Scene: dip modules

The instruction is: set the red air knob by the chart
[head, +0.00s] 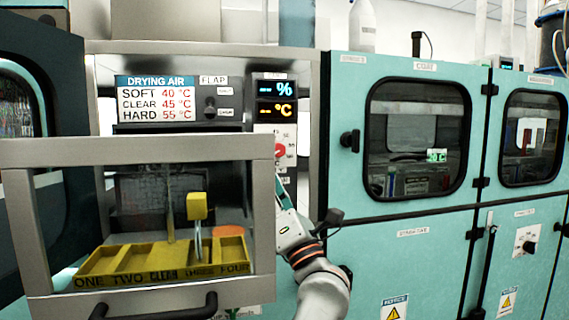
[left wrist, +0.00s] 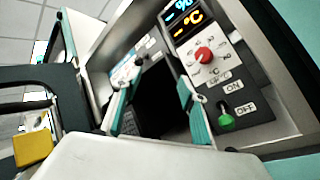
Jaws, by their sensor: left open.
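The red air knob (head: 280,151) sits on a white dial plate below the display (head: 276,98) in the head view, partly hidden. The left wrist view shows the whole knob (left wrist: 203,55); its pointer setting is too small to read. The display shows dashes before % and °C. The drying air chart (head: 157,100) reads SOFT 40, CLEAR 45, HARD 55 °C. My left gripper (head: 281,186) is just below the knob in the head view. In the left wrist view its teal fingers (left wrist: 157,108) are apart and empty, with the knob beyond the right finger. My right gripper is not seen.
A metal-framed window (head: 262,215) with a black handle stands in front of the cabinet, left of my arm. Behind it is a yellow tray (head: 105,262) marked ONE, TWO, CLEAR, THREE, FOUR. A green switch (left wrist: 226,122) sits below the knob, by ON and OFF labels.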

